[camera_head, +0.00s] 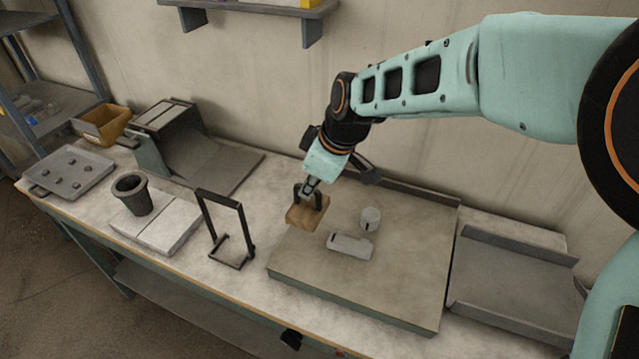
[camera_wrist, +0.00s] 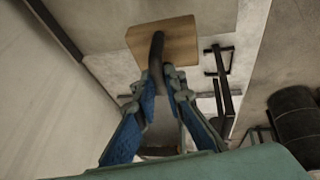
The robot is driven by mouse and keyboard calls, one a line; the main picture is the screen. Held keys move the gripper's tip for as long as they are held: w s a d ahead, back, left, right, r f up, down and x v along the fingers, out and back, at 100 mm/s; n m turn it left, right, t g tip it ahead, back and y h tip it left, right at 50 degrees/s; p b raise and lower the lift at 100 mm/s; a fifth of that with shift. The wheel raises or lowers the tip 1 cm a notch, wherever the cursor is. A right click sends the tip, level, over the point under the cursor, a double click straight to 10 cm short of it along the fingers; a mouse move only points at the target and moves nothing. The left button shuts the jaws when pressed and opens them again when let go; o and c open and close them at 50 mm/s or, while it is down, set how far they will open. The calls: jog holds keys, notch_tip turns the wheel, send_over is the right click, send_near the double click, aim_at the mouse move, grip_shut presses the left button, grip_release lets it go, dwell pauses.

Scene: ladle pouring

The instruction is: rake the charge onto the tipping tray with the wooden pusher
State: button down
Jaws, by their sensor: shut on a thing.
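My gripper (camera_head: 309,186) is shut on the dark handle of the wooden pusher (camera_head: 304,215). The pusher has a light brown block head and is over the left part of a raised grey slab; I cannot tell whether it touches. In the wrist view, my gripper (camera_wrist: 165,84) closes around the handle below the wooden block (camera_wrist: 178,42). A pale grey block (camera_head: 350,246) and a short pale cylinder (camera_head: 370,218), seemingly the charge, are on the slab right of the pusher. A grey tray (camera_head: 515,282) with raised sides, likely the tipping tray, sits beyond the slab's right edge.
The slab (camera_head: 400,285) has a raised rear edge. A black frame stand (camera_head: 225,228) stands left of it. Farther left are a dark crucible (camera_head: 131,194) on pale blocks, a flat tray (camera_head: 66,158) with several small pieces, and a yellow bin (camera_head: 103,122).

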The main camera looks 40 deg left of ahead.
aim_at(313, 209)
jog(key=shift+d+f, duration=0.1)
